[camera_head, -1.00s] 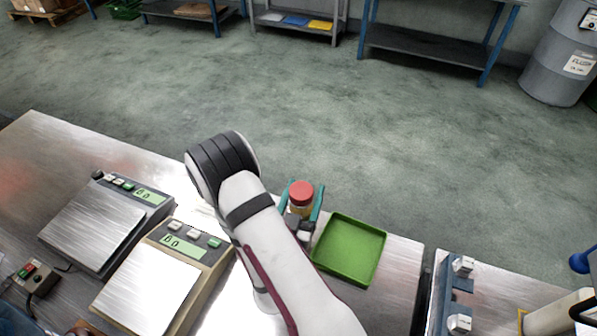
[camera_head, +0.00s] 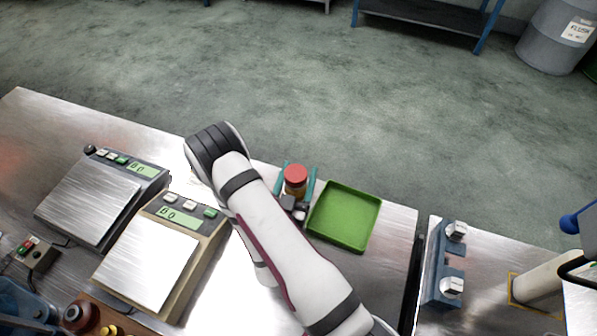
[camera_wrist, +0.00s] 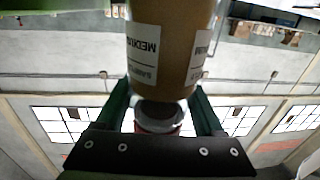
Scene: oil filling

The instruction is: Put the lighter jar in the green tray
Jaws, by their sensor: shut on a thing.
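My gripper (camera_head: 295,187) is shut on a jar with a red lid (camera_head: 295,174) and amber-brown contents. It holds the jar just left of the green tray (camera_head: 344,217), near the far edge of the bench. In the wrist view the jar (camera_wrist: 172,45) sits between the teal fingers, its labels upside down and reading "MEDIUM". The green tray is empty. Whether the jar is clear of the bench I cannot tell.
Two scales (camera_head: 90,204) and (camera_head: 147,263) stand empty on the left, their digits too small to read surely. Red and yellow round items (camera_head: 82,317) show at the lower left edge. A blue fixture (camera_head: 446,264) stands right of the tray, past a gap between benches.

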